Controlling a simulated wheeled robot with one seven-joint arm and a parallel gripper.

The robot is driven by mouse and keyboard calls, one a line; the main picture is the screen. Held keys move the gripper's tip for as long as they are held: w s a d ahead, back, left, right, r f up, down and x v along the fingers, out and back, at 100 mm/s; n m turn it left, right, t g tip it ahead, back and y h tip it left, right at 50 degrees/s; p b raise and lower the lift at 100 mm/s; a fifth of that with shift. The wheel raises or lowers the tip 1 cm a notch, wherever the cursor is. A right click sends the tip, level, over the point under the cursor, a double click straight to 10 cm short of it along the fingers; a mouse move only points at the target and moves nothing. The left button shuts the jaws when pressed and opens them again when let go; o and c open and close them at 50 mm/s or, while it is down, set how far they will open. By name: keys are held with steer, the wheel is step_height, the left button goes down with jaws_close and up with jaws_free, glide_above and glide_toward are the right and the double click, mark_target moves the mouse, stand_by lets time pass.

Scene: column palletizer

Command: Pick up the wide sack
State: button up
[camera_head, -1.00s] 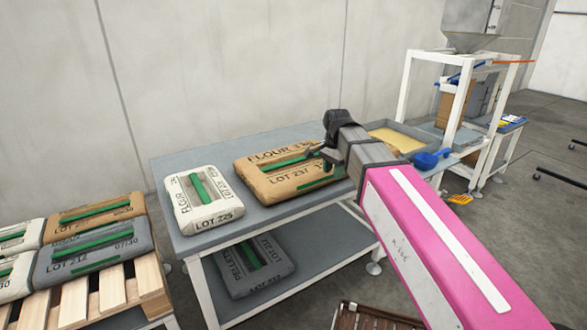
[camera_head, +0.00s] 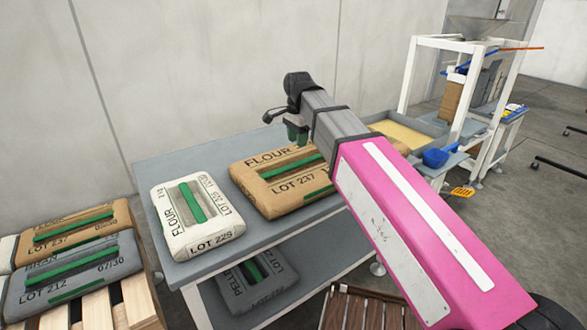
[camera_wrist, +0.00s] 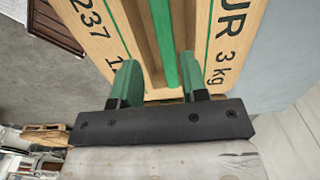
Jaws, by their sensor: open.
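The wide sack is a brown flour sack (camera_head: 270,196) marked LOT 237, lying flat on the grey table with a green strip handle along a recess on top. It also shows in the wrist view (camera_wrist: 222,48), with its green handle (camera_wrist: 165,45) running up the middle. My gripper (camera_head: 297,133) is above the far right part of the sack. Whether the fingertips are level with the handle is hard to tell.
A grey sack (camera_head: 255,281) is on the shelf below. A pallet (camera_head: 135,300) with several sacks stands at left. A tray (camera_head: 400,135) and blue scoop (camera_head: 436,157) are right.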

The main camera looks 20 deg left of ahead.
mark_target(297, 163)
steer(key=shift+w+f, duration=0.2)
steer(key=shift+f, duration=5.2)
steer(key=shift+a+r, duration=0.1)
jaws_close()
